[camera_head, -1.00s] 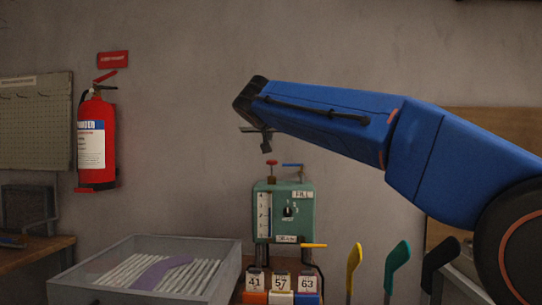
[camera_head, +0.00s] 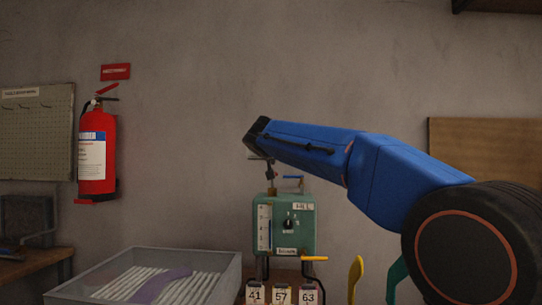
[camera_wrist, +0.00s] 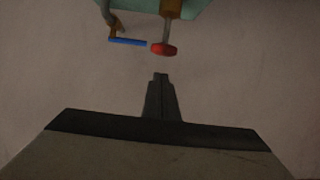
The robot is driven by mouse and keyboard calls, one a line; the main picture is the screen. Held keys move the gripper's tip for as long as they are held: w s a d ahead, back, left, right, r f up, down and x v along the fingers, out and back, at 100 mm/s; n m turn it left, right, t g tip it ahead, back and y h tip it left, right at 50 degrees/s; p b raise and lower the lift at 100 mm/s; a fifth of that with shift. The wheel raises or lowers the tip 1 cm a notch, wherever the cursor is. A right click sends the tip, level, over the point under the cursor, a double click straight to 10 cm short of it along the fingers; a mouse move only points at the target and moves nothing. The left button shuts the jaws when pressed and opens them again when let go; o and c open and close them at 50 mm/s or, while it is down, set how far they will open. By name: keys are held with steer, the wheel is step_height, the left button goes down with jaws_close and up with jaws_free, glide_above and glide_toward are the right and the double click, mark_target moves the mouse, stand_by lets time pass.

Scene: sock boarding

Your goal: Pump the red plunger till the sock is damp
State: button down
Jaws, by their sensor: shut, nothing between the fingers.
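The red plunger knob (camera_wrist: 163,49) sits on a metal stem with a brown collar above the green machine body in the wrist view. In the head view only the brown collar (camera_head: 272,192) shows clearly, and the knob is hidden behind my gripper. My gripper (camera_head: 270,178) is shut and empty, pointing down over the top of the green machine (camera_head: 297,241). In the wrist view my gripper (camera_wrist: 160,77) is close to the red knob, with a visible gap in the picture. A purple sock-like strip (camera_head: 163,284) lies across pale rods in a tray.
A blue-handled lever (camera_wrist: 127,42) stands beside the plunger. The grey tray (camera_head: 226,278) is at lower left, with numbered cards 41, 57 and 63 below the machine. Yellow and teal upright shapes stand at right.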

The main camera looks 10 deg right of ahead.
steer(key=shift+f, duration=1.15)
steer(key=shift+f, duration=0.1)
steer(key=shift+f, duration=1.75)
steer(key=s+a+r, duration=0.3)
steer(key=s+r, duration=0.4)
steer(key=s, duration=0.2)
steer(key=shift+s, duration=0.15)
steer(key=shift+f, duration=0.1)
